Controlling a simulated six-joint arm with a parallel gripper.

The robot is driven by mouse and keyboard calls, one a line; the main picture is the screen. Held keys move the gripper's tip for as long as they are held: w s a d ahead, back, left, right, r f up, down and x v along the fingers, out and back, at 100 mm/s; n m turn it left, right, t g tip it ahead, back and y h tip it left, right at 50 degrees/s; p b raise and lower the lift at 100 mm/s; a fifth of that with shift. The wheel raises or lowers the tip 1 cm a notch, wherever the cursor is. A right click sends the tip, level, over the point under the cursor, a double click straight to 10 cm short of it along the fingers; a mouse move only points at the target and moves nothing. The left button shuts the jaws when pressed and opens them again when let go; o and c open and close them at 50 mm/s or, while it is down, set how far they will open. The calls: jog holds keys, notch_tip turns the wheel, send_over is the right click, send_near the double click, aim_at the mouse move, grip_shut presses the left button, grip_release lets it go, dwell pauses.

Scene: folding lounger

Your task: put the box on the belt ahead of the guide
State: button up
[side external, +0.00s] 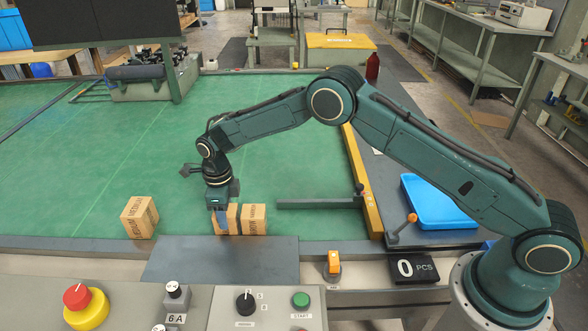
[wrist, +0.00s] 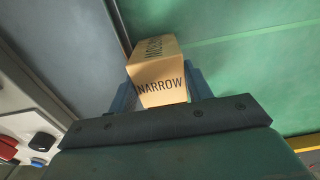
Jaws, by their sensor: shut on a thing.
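My gripper (side external: 221,214) points down and is shut on a brown cardboard box (side external: 231,225). In the wrist view the box (wrist: 162,82) sits between the blue fingers, with printed lettering on it. In the side view a second brown block (side external: 254,220) adjoins it on the right; I cannot tell whether it is a separate box. The box is at the near edge of the green belt (side external: 90,190); any gap beneath it is unclear. The dark guide bar (side external: 318,203) reaches left from the yellow rail (side external: 362,185), to the right of the box.
Another brown box (side external: 139,217) stands on the belt to the left. A grey plate (side external: 222,260) lies at the front edge, above the control panel (side external: 268,308). A blue tray (side external: 438,203) lies right of the rail. The belt behind the boxes is clear.

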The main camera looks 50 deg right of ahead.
jog(key=shift+f, duration=0.15)
jog(key=o, duration=1.2)
notch_tip(320, 180, up, 12)
jog(key=shift+r, duration=0.15)
dwell(0.6)
